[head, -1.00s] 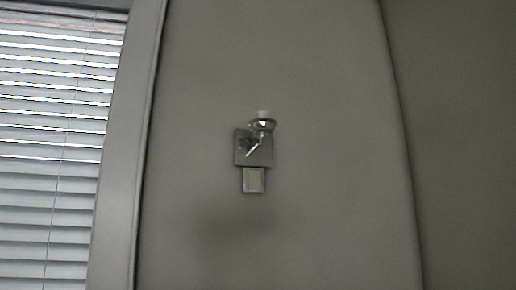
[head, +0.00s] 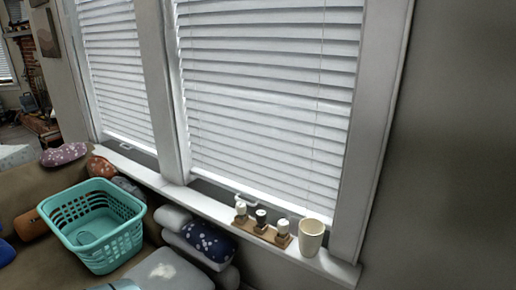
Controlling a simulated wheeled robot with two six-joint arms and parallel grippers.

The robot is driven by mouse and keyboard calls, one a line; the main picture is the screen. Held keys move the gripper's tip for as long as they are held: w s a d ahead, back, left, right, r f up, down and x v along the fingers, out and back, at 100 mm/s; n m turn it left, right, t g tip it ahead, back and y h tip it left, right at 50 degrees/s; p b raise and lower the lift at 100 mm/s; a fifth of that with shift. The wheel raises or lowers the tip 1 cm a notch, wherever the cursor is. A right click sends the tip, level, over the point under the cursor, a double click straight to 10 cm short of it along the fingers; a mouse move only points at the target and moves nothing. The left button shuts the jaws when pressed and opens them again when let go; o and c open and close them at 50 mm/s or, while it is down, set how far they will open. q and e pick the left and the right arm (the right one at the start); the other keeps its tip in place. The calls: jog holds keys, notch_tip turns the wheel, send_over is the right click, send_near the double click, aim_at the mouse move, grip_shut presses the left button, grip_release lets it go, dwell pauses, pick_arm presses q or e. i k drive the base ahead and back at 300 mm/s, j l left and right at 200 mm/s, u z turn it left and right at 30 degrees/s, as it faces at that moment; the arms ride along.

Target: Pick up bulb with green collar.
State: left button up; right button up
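A wooden holder (head: 262,231) stands on the window sill (head: 205,203) at lower right. On it are three small white-topped objects that look like bulbs: a left one (head: 241,209), a middle one (head: 261,216) with a dark lower part, and a right one (head: 282,227). They are too small for me to make out a green collar on any of them. Neither of my grippers is in view.
A cream cup (head: 311,238) stands on the sill just right of the holder. A teal laundry basket (head: 94,226) sits on a brown couch at left. Pillows, including a dark blue patterned one (head: 208,241), lie below the sill. Blinds (head: 265,95) cover the windows behind.

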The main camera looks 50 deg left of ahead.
aim_at(241, 206)
jog(key=u, duration=1.65)
